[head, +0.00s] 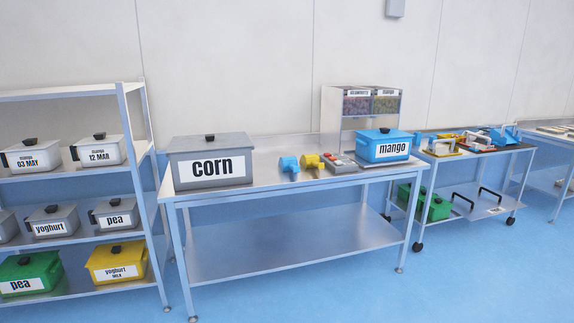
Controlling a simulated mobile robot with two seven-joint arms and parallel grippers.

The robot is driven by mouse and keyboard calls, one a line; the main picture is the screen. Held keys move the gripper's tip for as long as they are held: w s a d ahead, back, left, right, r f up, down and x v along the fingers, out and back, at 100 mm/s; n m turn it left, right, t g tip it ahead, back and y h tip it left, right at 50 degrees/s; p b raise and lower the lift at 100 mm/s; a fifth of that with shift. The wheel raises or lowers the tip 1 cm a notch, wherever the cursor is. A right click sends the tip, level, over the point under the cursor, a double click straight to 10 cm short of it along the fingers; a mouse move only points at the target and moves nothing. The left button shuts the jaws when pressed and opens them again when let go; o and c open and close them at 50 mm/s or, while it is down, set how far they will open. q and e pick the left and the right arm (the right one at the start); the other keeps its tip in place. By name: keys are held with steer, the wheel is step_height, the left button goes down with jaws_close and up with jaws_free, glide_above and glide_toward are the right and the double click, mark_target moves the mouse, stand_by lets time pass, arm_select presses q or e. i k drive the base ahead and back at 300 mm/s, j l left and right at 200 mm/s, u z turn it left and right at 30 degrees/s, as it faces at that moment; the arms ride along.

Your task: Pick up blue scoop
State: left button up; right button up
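A small blue object (288,164), which looks like the blue scoop, lies on the metal table (262,161) just right of the grey corn box. A similar yellow one (309,161) lies right beside it; I cannot tell if they touch. Their exact shapes are too small to make out. Neither of my grippers is in the head view.
On the table stand a grey corn box (211,145), a grey device with red parts (341,162) and a blue mango box (383,136). A shelf of labelled boxes (80,190) stands left, a wheeled cart (480,150) right. The blue floor (350,295) in front is clear.

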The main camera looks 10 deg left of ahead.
mark_target(286, 164)
steer(key=i, duration=0.65)
steer(key=i+j, duration=0.15)
steer(key=i, duration=0.5)
